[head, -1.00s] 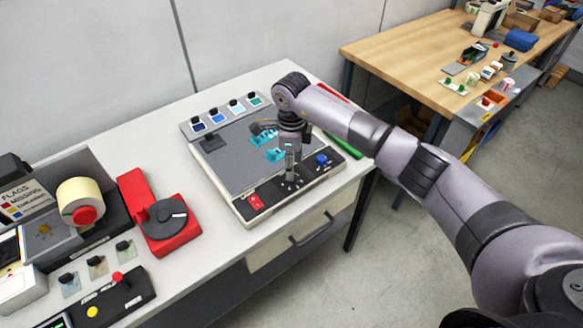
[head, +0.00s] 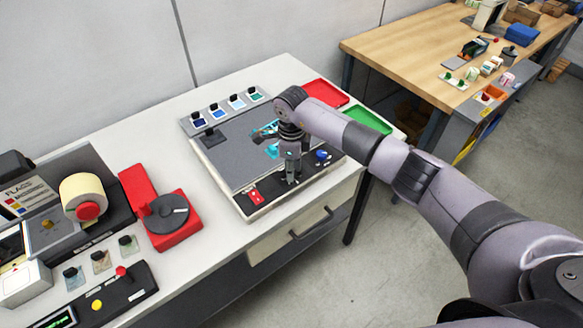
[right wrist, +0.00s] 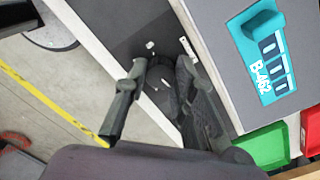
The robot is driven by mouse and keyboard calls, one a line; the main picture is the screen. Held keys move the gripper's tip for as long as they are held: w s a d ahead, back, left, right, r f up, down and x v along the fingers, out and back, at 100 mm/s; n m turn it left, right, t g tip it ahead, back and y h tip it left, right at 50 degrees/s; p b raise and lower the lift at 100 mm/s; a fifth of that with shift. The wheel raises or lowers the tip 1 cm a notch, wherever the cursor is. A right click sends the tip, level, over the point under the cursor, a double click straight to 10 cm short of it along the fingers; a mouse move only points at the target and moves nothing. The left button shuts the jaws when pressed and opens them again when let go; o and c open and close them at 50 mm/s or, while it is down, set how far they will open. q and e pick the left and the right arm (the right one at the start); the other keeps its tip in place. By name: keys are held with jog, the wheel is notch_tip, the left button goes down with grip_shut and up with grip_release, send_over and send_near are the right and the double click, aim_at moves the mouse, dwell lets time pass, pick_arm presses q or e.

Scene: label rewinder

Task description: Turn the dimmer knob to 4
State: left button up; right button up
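The light-box device (head: 240,150) has a black control strip (head: 272,188) along its front edge. A red switch (head: 256,196) is at the strip's left end and a blue knob (head: 322,155) is towards its right end. My right gripper (head: 291,178) points down at the middle of the strip, between them. In the right wrist view, the fingers (right wrist: 160,72) are apart over the black strip, with white marks between and near them. A dark shape between the fingers may be the dimmer knob; its pointer and numbers cannot be read. My left gripper is out of view.
A red tray (head: 320,93) and a green tray (head: 368,120) stand behind the arm. A red dispenser (head: 168,220) and a label rewinder (head: 85,198) stand left. A wooden bench (head: 400,50) is back right.

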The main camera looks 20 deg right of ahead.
grip_shut()
